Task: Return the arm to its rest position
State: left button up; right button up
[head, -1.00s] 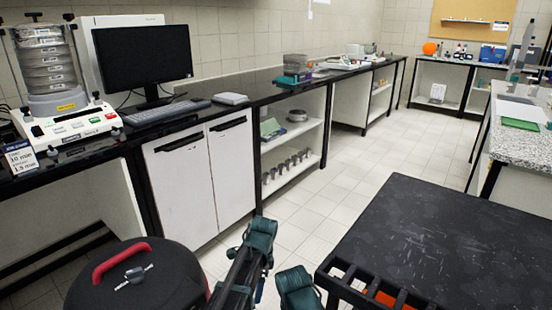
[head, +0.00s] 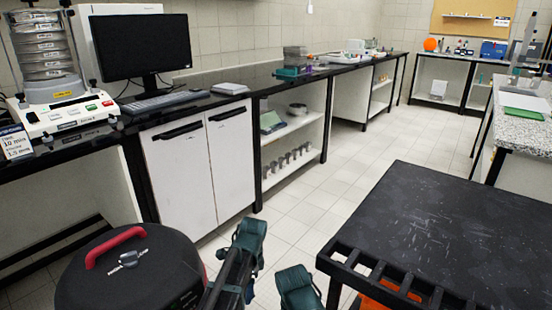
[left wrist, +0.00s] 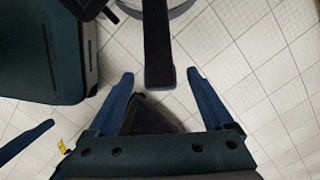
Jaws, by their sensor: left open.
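In the left wrist view my left gripper (left wrist: 160,76) is open, its two blue fingers spread apart with nothing held between them. A dark bar shows beyond the fingertips, with pale floor tiles around it. In the head view two teal arm parts of mine show at the bottom middle; the left gripper's fingers cannot be made out there. A blue piece and a large teal part of mine lie at the left of the wrist view. My right gripper cannot be identified in either view.
A black cart top (head: 450,240) with a slotted edge is at right. A round black bin (head: 130,275) with a red handle is at lower left. The black bench (head: 225,97) carries a sieve shaker (head: 68,115), monitor (head: 140,45) and keyboard (head: 157,103). Tiled floor (head: 300,205) lies open between.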

pick_arm(q)
jog(key=a+r+p, duration=0.1)
jog(key=s+a+r+p, duration=0.1)
jog(key=a+r, duration=0.1)
jog(key=shift+a+r, duration=0.15)
jog(key=shift+a, duration=0.05)
jog(key=shift+s+a+r+h+p, duration=0.1)
jog(key=shift+a+h+p, duration=0.2)
jog(key=shift+a+h, duration=0.15)
jog(key=shift+s+a+r+h+p, duration=0.1)
jog(key=shift+a+h+p, duration=0.15)
jog(key=shift+a+h, duration=0.15)
jog(key=shift+w, duration=0.1)
